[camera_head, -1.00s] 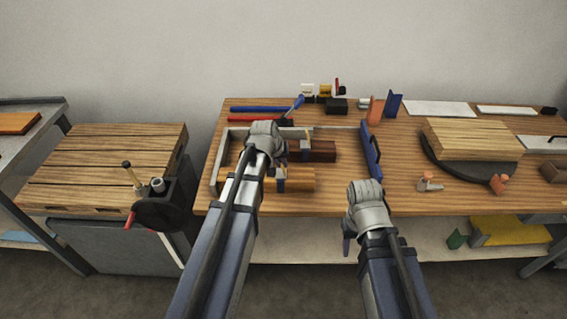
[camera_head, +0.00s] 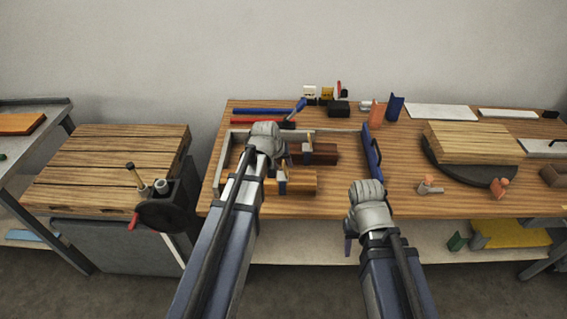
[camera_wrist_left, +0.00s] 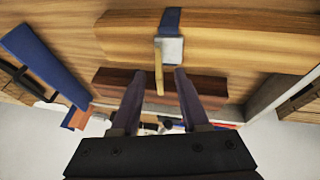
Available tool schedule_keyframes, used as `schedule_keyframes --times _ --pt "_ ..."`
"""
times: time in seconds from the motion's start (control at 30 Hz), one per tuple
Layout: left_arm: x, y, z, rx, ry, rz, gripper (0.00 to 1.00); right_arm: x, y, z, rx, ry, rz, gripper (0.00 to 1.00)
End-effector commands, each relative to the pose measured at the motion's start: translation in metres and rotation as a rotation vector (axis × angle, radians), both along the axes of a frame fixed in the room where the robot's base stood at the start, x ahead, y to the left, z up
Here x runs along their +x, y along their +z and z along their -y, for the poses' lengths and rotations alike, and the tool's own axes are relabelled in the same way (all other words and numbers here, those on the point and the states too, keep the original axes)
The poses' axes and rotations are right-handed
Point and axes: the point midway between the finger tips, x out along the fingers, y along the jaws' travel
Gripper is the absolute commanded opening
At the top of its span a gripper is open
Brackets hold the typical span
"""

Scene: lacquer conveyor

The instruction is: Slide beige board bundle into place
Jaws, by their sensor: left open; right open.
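A beige-tan board bundle (camera_head: 300,183) with a blue strap and silver buckle (camera_head: 282,183) lies at the table's front left. It also fills the top of the left wrist view (camera_wrist_left: 240,45), where a thin tan strip hangs from its buckle. A dark brown board (camera_head: 322,154) lies behind it. A pale-walled frame (camera_head: 220,165) borders them on the left, and a blue panel with a handle (camera_head: 372,152) stands to the right. My left gripper (camera_wrist_left: 158,74) is open over the boards, its fingers either side of the strip. My right gripper (camera_head: 348,245) is open and empty before the table's front edge.
Blue and red tools (camera_head: 262,121) lie behind the frame. A black round plate (camera_head: 445,170) with a wooden block (camera_head: 472,143) stands at the right. A side cabinet with a slatted top (camera_head: 105,165) stands at the left. The table between panel and plate is mostly clear.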

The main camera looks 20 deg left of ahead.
Motion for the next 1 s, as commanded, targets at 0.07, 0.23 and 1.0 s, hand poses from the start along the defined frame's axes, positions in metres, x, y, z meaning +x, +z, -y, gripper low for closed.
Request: schedule_keyframes --times 0.07,0.23,1.0 --pt "-0.006 0.015 -0.001 0.000 0.000 0.000 0.45 0.000 0.015 0.000 0.000 0.000 0.000 0.50" --pt "-0.016 0.038 -0.003 0.000 0.000 0.000 0.45 0.000 0.038 0.000 0.000 0.000 0.000 0.50" --pt "-0.071 0.044 0.057 0.062 -0.169 -0.113 0.45 0.000 0.054 0.000 0.000 0.000 0.000 0.50"
